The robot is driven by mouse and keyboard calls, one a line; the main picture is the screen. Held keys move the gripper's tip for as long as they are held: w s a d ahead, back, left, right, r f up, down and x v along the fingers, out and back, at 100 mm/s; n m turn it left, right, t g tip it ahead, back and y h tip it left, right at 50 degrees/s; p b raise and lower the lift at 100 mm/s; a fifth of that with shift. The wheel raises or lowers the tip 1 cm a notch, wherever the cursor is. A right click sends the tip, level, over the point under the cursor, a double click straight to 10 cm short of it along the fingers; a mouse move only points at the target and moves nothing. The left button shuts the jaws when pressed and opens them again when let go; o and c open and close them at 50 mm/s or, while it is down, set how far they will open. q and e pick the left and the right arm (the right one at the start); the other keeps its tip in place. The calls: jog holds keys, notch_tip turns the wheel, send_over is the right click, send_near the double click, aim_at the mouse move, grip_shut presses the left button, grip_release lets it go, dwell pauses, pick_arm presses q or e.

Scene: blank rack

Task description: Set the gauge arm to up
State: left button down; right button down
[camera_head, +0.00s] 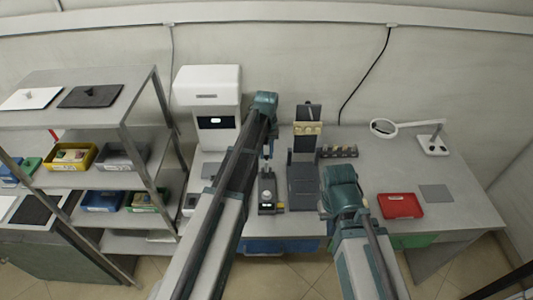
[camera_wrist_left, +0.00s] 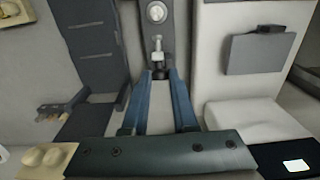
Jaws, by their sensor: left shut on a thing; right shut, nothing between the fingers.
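The gauge (camera_head: 267,190) is a small dark upright unit on the table with a pale round knob and a lit display at its base. In the left wrist view its dark body (camera_wrist_left: 170,32) carries a round white knob and a short pale arm (camera_wrist_left: 157,48) with a dark end. My left gripper (camera_head: 267,153) is over the gauge; in the left wrist view its blue fingers (camera_wrist_left: 157,76) are shut on the dark end of the gauge arm. My right gripper (camera_head: 327,212) is held low over the table, apart from the gauge, shut and empty; its fingertips are hardly visible.
A white machine (camera_head: 207,92) stands left of the gauge, and a dark stand with a beige-knobbed panel (camera_head: 308,128) stands to its right. A red tray (camera_head: 400,206) and a magnifier lamp (camera_head: 432,143) are at the right. A shelf rack (camera_head: 75,121) stands at the left.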

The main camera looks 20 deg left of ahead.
pick_arm(q)
jog(key=w, duration=0.3)
jog(key=shift+a+r, duration=0.15)
jog(key=shift+a, duration=0.25)
jog(key=c, duration=0.7)
grip_release()
notch_tip(320, 180, up, 14)
jog(key=p, duration=1.4)
